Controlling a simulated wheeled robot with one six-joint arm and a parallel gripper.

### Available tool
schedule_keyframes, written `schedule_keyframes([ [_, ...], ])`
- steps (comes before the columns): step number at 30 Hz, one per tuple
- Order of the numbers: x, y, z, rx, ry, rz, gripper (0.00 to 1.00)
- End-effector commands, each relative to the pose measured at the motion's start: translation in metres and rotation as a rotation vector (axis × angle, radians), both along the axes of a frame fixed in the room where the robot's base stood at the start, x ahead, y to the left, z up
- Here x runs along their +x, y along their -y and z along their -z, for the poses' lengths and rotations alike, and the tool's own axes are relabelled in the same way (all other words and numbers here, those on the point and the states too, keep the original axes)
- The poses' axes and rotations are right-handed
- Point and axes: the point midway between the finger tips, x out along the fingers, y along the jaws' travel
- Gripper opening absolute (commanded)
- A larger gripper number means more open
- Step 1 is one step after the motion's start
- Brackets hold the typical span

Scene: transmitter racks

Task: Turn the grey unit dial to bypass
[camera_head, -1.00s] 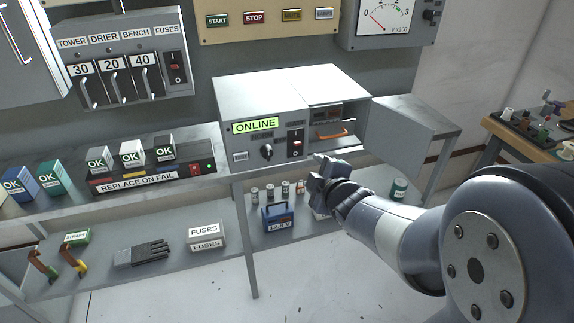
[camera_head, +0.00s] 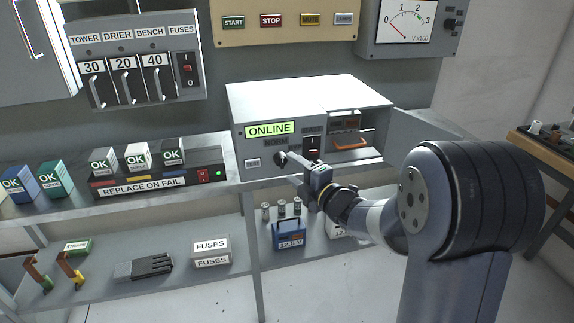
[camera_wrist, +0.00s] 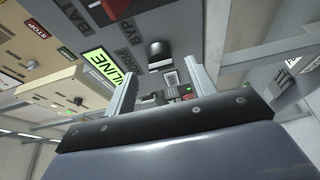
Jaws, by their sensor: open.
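The grey unit (camera_head: 300,92) stands on the bench with its green ONLINE display (camera_head: 270,129) lit. Its black dial (camera_head: 281,158) is on the front panel below the display, partly hidden by my gripper (camera_head: 296,171). In the wrist view the dial (camera_wrist: 159,49) shows as a dark knob with a pale edge, just ahead of and between my open fingers (camera_wrist: 160,67). The fingers look empty and apart from the dial. Panel lettering NORM, BYP and BATT shows near it, tilted. I cannot tell exactly which mark the dial points to.
A rocker switch (camera_head: 312,146) sits right of the dial, close to my gripper. The unit's open door (camera_head: 428,140) is at its right, partly behind my arm. A blue battery (camera_head: 288,236) and small cylinders stand on the shelf below. A TEST button (camera_head: 252,162) is left of the dial.

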Motion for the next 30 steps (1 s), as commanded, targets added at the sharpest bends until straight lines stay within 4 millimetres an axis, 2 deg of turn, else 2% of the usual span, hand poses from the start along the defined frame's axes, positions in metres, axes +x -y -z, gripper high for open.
schedule_keyframes([
  [3,0.015,-0.013,0.000,0.001,-0.001,-0.001,0.53],
  [7,0.025,-0.020,0.000,0.001,-0.001,0.000,0.53],
  [18,0.030,-0.024,0.000,0.002,-0.003,0.002,0.53],
  [30,0.030,-0.023,0.000,0.001,-0.002,0.002,0.21],
])
